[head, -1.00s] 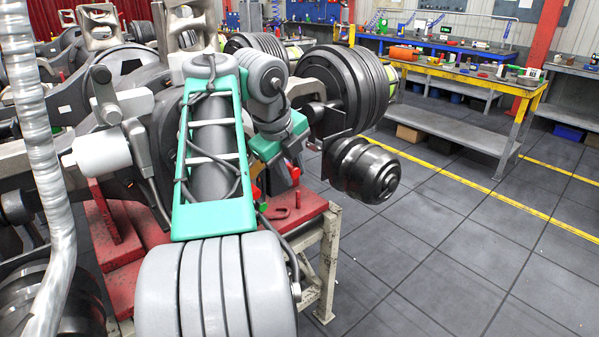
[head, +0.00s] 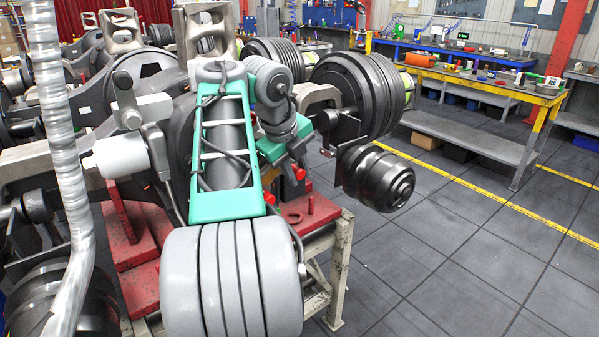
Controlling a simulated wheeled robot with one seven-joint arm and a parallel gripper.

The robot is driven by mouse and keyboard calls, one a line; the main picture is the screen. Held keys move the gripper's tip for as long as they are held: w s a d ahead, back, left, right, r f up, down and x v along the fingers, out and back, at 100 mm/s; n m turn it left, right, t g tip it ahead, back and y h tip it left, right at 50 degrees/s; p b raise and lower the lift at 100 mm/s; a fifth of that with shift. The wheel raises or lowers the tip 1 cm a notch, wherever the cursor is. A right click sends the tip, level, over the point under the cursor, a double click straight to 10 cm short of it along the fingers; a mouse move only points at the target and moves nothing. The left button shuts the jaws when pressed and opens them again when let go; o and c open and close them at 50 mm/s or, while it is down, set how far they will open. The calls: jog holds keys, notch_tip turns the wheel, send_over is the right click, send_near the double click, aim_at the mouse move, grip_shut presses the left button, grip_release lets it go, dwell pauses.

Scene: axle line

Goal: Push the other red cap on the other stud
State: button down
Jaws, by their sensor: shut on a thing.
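My gripper (head: 297,168) is small in the head view, at the end of my teal and grey arm. It points down and is shut on a small red cap (head: 299,174). A second small red piece (head: 269,197) shows lower left, beside the teal arm frame; it looks like another cap, but what it sits on is hidden. I cannot make out a stud clearly. The held cap appears in front of the axle's dark end and above the red stand (head: 325,208); whether it touches anything cannot be told.
A dark stepped hub (head: 378,178) sticks out right of my gripper, with a large ribbed drum (head: 362,92) behind it. A yellow-edged workbench (head: 480,80) with small items stands at the back right. The tiled floor (head: 450,260) at the right is clear.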

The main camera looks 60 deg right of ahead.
jog(key=shift+w+d, duration=0.35)
jog(key=shift+w, duration=0.35)
jog(key=c, duration=1.1)
grip_release()
jog(key=shift+w, duration=0.1)
